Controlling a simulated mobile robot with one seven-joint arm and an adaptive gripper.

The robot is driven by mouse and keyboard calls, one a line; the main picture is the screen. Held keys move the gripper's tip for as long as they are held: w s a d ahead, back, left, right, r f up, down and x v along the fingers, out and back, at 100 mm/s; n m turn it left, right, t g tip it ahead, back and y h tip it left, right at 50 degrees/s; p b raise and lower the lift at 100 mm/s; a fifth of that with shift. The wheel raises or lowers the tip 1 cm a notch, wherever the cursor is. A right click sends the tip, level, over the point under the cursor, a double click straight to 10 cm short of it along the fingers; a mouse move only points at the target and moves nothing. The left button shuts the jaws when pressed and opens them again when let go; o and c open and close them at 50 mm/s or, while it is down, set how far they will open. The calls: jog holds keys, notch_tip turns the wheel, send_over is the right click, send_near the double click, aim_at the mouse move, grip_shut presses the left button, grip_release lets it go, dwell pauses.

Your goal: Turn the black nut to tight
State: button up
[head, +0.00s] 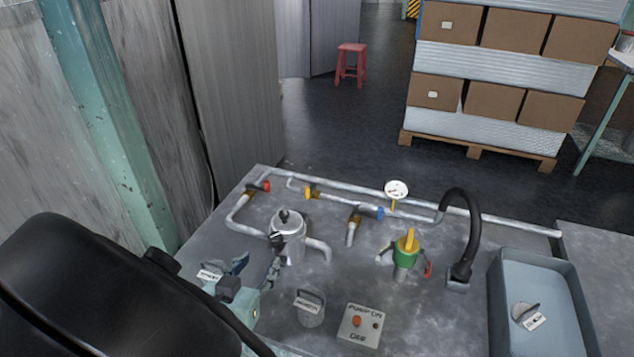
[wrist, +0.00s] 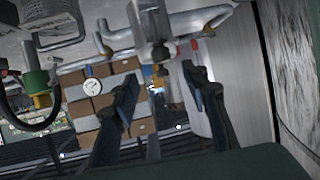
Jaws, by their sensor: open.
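The black nut (head: 276,240) sits on the near left side of a metal canister (head: 290,227) with a black knob on its lid. In the wrist view, the black nut (wrist: 160,53) shows below the canister, in the gap between my fingers. My gripper (head: 256,266) is open just in front of the nut, at the lower left in the head view. In the wrist view, my gripper (wrist: 164,84) has its two dark fingers apart, with nothing held between them. I cannot see contact between fingers and nut. My arm covers the lower left of the bench.
Pipes (head: 340,187) with red, yellow and blue valve handles run behind the canister. A labelled metal weight (head: 310,309) and a pump switch box (head: 359,325) stand in front. A green valve (head: 406,253), black hose (head: 474,225) and grey tray (head: 497,300) are right.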

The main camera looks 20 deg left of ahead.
aim_at(273, 242)
jog(key=b+x, duration=0.2)
jog(key=x, duration=0.8)
jog(key=shift+f, duration=0.1)
grip_shut()
